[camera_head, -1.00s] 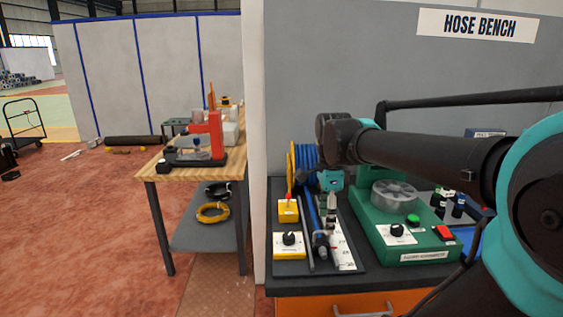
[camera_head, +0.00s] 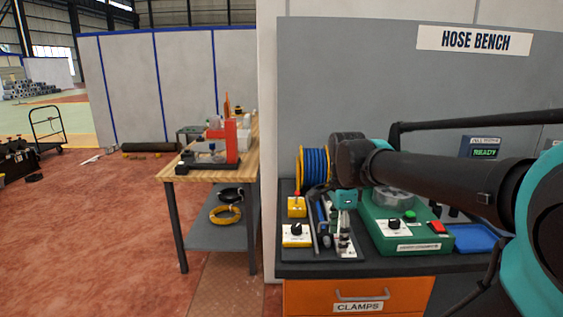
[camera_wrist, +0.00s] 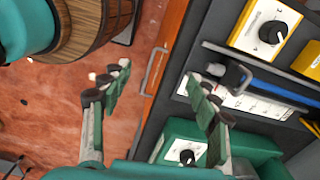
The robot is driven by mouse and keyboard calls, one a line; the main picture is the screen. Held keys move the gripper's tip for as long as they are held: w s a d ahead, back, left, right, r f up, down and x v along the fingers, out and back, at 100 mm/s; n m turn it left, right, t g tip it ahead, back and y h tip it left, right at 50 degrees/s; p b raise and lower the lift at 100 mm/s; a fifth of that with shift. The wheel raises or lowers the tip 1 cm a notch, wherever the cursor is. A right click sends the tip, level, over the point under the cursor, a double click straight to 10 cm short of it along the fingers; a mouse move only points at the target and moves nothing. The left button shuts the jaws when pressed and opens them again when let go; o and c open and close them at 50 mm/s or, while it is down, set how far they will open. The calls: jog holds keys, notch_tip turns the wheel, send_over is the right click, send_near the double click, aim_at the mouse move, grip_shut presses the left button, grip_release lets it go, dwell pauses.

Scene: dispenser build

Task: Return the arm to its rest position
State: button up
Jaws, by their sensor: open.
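My gripper (camera_wrist: 160,85) is open and empty in the wrist view, its two fingers spread well apart. It hangs above the front edge of the hose bench, with an orange drawer front and its handle showing between the fingers. In the head view my gripper (camera_head: 344,232) points down over the dark board at the left of the bench, in front of the blue hose reel (camera_head: 315,163). My dark arm reaches in from the right and hides part of the bench behind it.
A green machine (camera_head: 408,236) with knob and buttons stands right of my gripper. Yellow control boxes (camera_head: 296,235) sit to its left. A blue tray (camera_head: 475,238) lies at the right. A display on the wall reads READY (camera_head: 484,153). A wooden table (camera_head: 205,172) stands left.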

jog(key=s+d+f+n+t, duration=0.2)
jog(key=f+n, duration=0.6)
jog(key=f, duration=0.1)
jog(key=s+d+f+n+t, duration=0.2)
jog(key=s+f+n, duration=0.1)
jog(key=f+n, duration=0.6)
jog(key=shift+s, duration=0.3)
jog(key=shift+r, duration=0.1)
dwell(1.4)
